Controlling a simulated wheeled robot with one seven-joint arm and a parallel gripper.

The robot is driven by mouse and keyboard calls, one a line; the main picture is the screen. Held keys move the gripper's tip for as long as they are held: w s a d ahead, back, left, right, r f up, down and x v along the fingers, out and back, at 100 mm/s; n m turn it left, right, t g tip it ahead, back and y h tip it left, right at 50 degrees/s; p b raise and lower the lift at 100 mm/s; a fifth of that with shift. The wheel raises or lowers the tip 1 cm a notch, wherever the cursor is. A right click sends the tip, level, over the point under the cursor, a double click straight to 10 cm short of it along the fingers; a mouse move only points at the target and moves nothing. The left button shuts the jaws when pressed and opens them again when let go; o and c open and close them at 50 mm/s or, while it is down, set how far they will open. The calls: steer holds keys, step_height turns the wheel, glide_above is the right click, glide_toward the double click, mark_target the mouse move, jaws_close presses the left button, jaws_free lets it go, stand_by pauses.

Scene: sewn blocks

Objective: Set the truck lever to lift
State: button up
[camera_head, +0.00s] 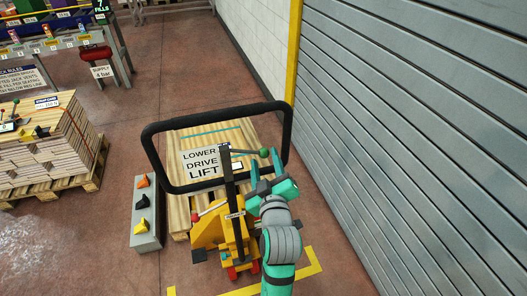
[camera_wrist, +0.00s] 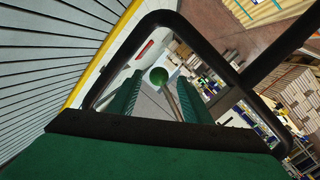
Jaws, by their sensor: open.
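The yellow pallet truck (camera_head: 212,232) has a black loop handle (camera_head: 148,150) and a dark upright post. A sign on it (camera_head: 203,163) reads LOWER, DRIVE, LIFT from top to bottom. The lever, a thin rod with a green knob (camera_head: 265,153), points right from the post near the LOWER line; its exact setting cannot be told. My teal gripper (camera_head: 265,166) is open just below the knob, inside the handle loop's right end. In the wrist view the green knob (camera_wrist: 159,75) shows between and beyond the two fingers (camera_wrist: 161,98). No contact can be made out.
A wooden pallet load (camera_head: 180,135) lies behind the handle. A grey block with orange, yellow and black pieces (camera_head: 146,235) stands left of the truck. A grey shutter wall (camera_head: 420,120) closes the right side. The floor at left (camera_head: 90,235) is clear.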

steer(key=shift+s+d+r, duration=0.1)
steer(key=shift+s+d, duration=0.05)
steer(key=shift+s, duration=0.55)
steer(key=shift+s+d, duration=0.1)
steer(key=shift+s, duration=0.6)
steer(key=shift+s+d, duration=0.1)
steer(key=shift+d, duration=0.05)
steer(key=shift+a, duration=0.2)
steer(key=s+d+f+m+g+h, duration=0.1)
steer(key=s+f+m, duration=0.1)
steer(key=s+f, duration=0.65)
steer(key=s+d+f+m+h, duration=0.1)
steer(key=s+d+f+m, duration=0.15)
steer(key=s+f, duration=0.6)
steer(key=s+f+m, duration=0.1)
steer(key=s+m, duration=0.1)
steer(key=s, duration=0.9)
steer(key=s+a+f+m+h, duration=0.1)
steer(key=s+m, duration=0.1)
steer(key=s, duration=0.9)
steer(key=shift+a+f+g, duration=0.25)
steer(key=shift+f+g, duration=0.05)
